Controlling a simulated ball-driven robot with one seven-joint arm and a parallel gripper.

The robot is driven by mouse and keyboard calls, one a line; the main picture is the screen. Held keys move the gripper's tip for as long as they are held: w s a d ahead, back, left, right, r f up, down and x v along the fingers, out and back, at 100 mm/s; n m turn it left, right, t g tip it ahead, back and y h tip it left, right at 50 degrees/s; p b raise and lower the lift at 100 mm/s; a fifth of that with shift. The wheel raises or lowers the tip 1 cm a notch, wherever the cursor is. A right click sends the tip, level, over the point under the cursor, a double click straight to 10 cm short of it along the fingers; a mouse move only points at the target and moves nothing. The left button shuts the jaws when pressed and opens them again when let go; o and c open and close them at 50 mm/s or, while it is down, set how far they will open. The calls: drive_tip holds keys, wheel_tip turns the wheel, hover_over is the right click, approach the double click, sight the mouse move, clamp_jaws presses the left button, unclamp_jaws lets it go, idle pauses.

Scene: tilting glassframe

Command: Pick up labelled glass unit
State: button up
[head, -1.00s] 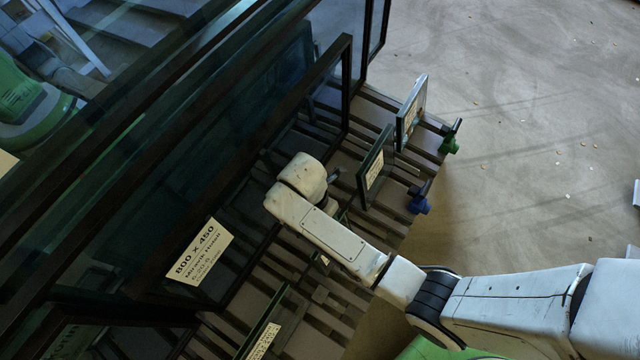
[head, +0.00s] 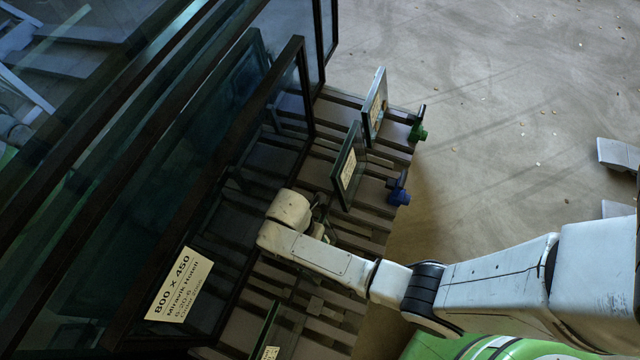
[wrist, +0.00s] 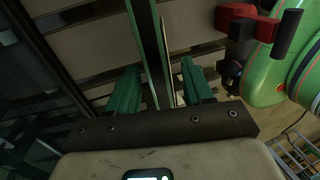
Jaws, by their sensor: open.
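In the wrist view a glass unit (wrist: 149,40) stands edge-on, with a thin pale strip along its right side. My gripper (wrist: 158,68) is open, its two green fingers either side of this unit with gaps showing. In the head view my gripper (head: 318,222) is low by the slats, largely hidden by my wrist, and the unit there is hidden too. Two small labelled glass units stand further back, one near (head: 350,160) and one far (head: 375,104). Part of another labelled unit (head: 262,330) shows at the bottom.
Large dark-framed panes lean at left, one with a label reading 800 x 450 (head: 174,285). A slatted rack (head: 345,232) carries the units. Blue (head: 399,190) and green (head: 418,125) clamps sit at its edge. A red clamp (wrist: 246,22) shows in the wrist view. Open floor lies right.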

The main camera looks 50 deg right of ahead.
drive_tip(key=shift+f, duration=0.25)
clamp_jaws()
idle(1.3)
